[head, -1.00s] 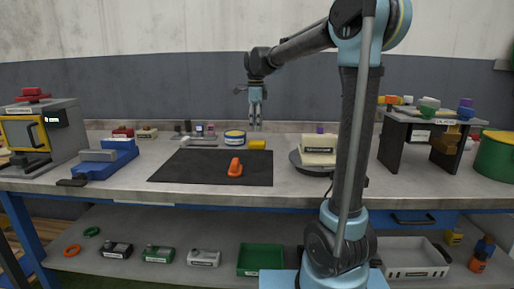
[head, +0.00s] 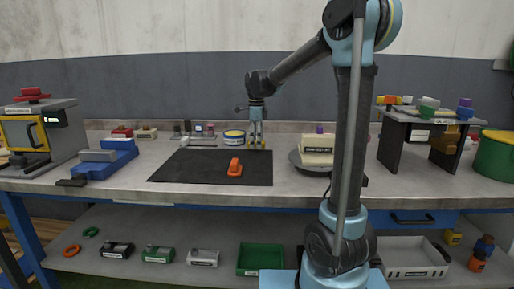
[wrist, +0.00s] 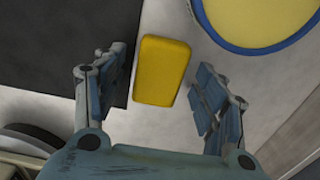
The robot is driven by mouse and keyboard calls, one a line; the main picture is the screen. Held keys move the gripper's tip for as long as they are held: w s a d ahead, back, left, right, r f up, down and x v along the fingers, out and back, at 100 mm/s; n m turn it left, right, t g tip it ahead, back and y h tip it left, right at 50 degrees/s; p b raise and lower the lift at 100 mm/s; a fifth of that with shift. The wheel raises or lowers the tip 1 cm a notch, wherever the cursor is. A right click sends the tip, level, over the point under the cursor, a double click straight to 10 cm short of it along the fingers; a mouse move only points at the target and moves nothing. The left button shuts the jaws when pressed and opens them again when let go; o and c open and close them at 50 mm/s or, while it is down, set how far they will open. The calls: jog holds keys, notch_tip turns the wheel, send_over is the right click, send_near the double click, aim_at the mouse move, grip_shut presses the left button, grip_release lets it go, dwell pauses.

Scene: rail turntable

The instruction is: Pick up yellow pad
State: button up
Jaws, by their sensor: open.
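The yellow pad (wrist: 162,70) is a small rounded block lying on the bench. In the wrist view it lies between the two spread fingers of my gripper (wrist: 161,86), with a gap on each side. In the head view my gripper (head: 256,142) points straight down over the pad, and its fingers hide most of it. My gripper is open and holds nothing. How far the fingertips are above the bench is hard to tell.
A round tin with a yellow top (head: 234,137) stands close beside the pad. A dark mat (head: 200,168) with an orange object (head: 235,168) lies in front. A turntable (head: 312,168) bearing a pale box (head: 318,148) is to the right.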

jog(key=c, duration=1.1)
jog(key=shift+o, duration=0.2)
